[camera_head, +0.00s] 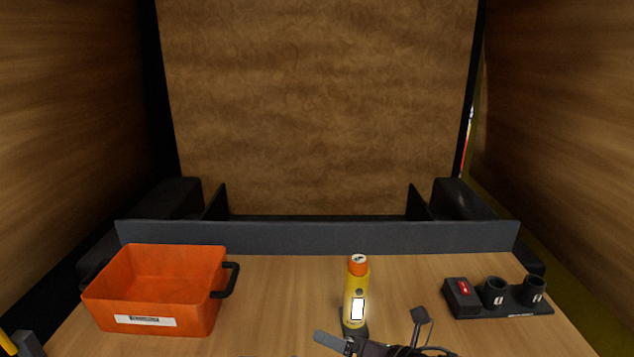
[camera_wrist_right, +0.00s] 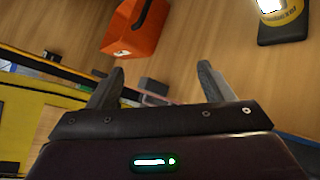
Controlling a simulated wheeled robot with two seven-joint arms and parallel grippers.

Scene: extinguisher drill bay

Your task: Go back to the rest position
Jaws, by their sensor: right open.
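My right gripper (camera_head: 374,327) is at the bottom of the head view, just in front of the yellow bottle. Its two fingers are spread with nothing between them; the right wrist view also shows the open fingers (camera_wrist_right: 160,69). The yellow bottle (camera_head: 349,304) has an orange cap and a white label. It stands upright on a dark base (camera_head: 349,330), behind the gripper and apart from it as far as I can tell.
An orange bin (camera_head: 199,318) with black handles stands on the left of the wooden table (camera_head: 275,300) and looks empty. A black holder (camera_head: 520,309) with two cups and a red switch is on the right. A dark ledge (camera_head: 315,238) closes the back. The table between bin and bottle is clear.

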